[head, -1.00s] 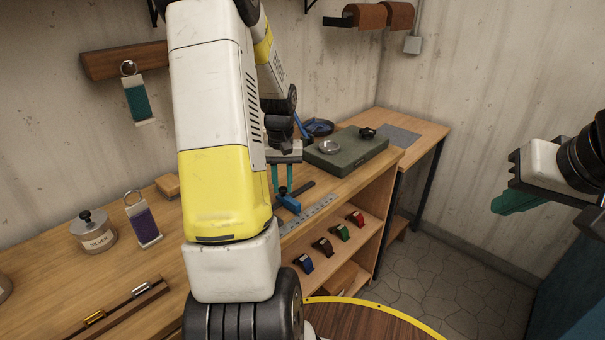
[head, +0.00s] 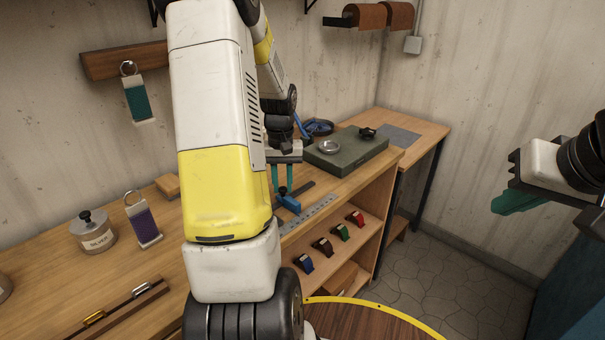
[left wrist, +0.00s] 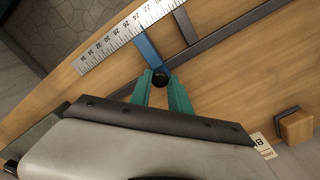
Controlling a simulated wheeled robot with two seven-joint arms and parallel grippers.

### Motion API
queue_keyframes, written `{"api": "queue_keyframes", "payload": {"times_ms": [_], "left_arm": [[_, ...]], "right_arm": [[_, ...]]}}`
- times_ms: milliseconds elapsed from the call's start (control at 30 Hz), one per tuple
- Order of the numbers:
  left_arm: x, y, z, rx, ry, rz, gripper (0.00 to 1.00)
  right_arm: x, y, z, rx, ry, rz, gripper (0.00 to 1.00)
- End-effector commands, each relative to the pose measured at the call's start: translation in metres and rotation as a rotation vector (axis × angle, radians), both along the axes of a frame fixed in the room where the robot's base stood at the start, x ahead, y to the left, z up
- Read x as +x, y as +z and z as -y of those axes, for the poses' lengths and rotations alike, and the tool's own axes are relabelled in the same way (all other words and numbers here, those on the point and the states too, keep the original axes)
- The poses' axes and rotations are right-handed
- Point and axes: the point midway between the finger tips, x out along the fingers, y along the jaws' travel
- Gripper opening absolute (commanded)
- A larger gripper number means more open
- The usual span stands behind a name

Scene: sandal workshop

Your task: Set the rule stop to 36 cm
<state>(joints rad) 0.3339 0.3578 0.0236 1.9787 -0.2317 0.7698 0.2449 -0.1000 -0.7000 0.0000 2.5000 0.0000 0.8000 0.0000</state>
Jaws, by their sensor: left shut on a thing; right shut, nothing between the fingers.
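The steel rule (head: 318,210) lies along the bench's front edge; its printed numbers show in the left wrist view (left wrist: 105,53). The blue rule stop (head: 291,205) has a black knob and reaches the rule's edge, seemingly near the mid-20s in the left wrist view (left wrist: 148,50); the exact reading is too small to tell. My left gripper (head: 283,186) points down with teal fingers shut on the black knob, seen between the fingertips in the wrist view (left wrist: 160,78). My right gripper (head: 517,199) is shut and empty, off to the right.
A dark bar (head: 305,186) lies behind the rule. A green-grey slab (head: 347,155) with a small metal dish (head: 329,147) stands further right. Below, a shelf holds several coloured clips (head: 340,232). A lidded jar (head: 93,232) and a purple tag (head: 146,225) stand left.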

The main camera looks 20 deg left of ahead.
Motion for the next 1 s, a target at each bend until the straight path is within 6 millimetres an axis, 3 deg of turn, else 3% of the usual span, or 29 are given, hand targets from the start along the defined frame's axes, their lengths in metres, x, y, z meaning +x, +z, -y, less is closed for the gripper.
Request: {"api": "queue_keyframes", "payload": {"times_ms": [400, 800, 1000], "left_arm": [[0.006, 0.001, 0.002, 0.0, -0.001, 0.002, 0.0], [0.098, 0.0, 0.039, 0.001, -0.002, 0.005, 0.0], [0.116, 0.001, 0.047, 0.002, 0.0, 0.004, 0.0]], "right_arm": [[0.0, 0.0, 0.0, 0.0, 0.0, 0.0, 0.0], [0.0, 0.0, 0.0, 0.0, 0.0, 0.0, 0.0], [0.0, 0.0, 0.0, 0.0, 0.0, 0.0, 0.0]]}}
